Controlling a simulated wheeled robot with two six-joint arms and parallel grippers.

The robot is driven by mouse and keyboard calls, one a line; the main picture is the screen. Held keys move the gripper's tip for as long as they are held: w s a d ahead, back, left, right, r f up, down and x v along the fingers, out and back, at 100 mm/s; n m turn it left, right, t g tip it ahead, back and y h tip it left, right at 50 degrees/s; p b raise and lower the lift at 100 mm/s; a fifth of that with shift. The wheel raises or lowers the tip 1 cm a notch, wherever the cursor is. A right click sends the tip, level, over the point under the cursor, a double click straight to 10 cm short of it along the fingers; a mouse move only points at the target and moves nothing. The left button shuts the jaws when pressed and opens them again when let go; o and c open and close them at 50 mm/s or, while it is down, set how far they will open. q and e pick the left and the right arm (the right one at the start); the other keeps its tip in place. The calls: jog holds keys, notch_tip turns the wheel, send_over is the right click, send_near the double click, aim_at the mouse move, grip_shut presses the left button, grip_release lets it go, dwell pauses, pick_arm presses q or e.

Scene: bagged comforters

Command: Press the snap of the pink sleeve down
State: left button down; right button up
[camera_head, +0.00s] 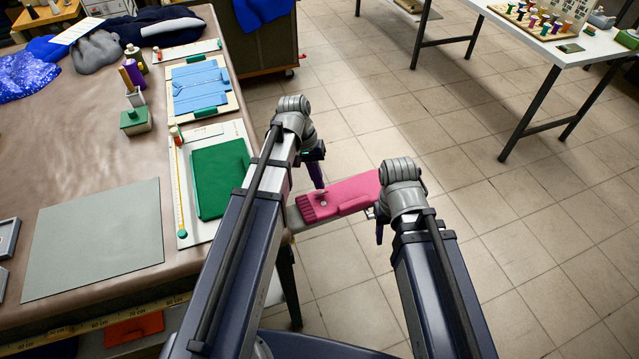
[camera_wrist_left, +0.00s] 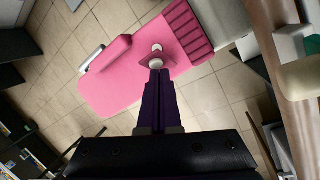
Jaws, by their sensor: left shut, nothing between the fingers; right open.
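The pink sleeve (camera_head: 345,196) lies over the end of a pale, narrow board (camera_head: 293,217) beyond the table's right edge. In the left wrist view the sleeve (camera_wrist_left: 113,88) has a ribbed cuff (camera_wrist_left: 188,32). A small pink tab (camera_wrist_left: 147,61) sits near the cuff, with one white snap part (camera_wrist_left: 156,62) on it and another white spot (camera_wrist_left: 157,47) beside it. My left gripper (camera_head: 320,186) is shut and empty, its purple tips at the tab; contact cannot be told. My right gripper (camera_head: 379,234) is open beside the sleeve's right end, partly hidden by its arm.
The brown table (camera_head: 95,205) at left holds a grey mat (camera_head: 95,240), a folded green cloth (camera_head: 219,176), a folded blue garment (camera_head: 201,87) and a green box (camera_head: 135,121). A white table (camera_head: 562,50) stands at upper right. The tiled floor at right is open.

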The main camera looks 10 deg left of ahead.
pick_arm(q)
jog(key=shift+s+d, duration=0.1)
jog(key=shift+s, duration=0.05)
jog(key=shift+s+d+f, duration=0.15)
jog(key=shift+s+d, duration=0.15)
jog(key=shift+s, duration=0.05)
dwell(0.3)
jog(key=shift+s+d+f+b, duration=0.3)
jog(key=shift+s+f+b, duration=0.05)
jog(key=shift+s+b, duration=0.1)
dwell(0.3)
jog(key=shift+r, duration=0.1)
dwell(0.3)
notch_tip(320, 180, up, 6)
jog(key=p, duration=0.6)
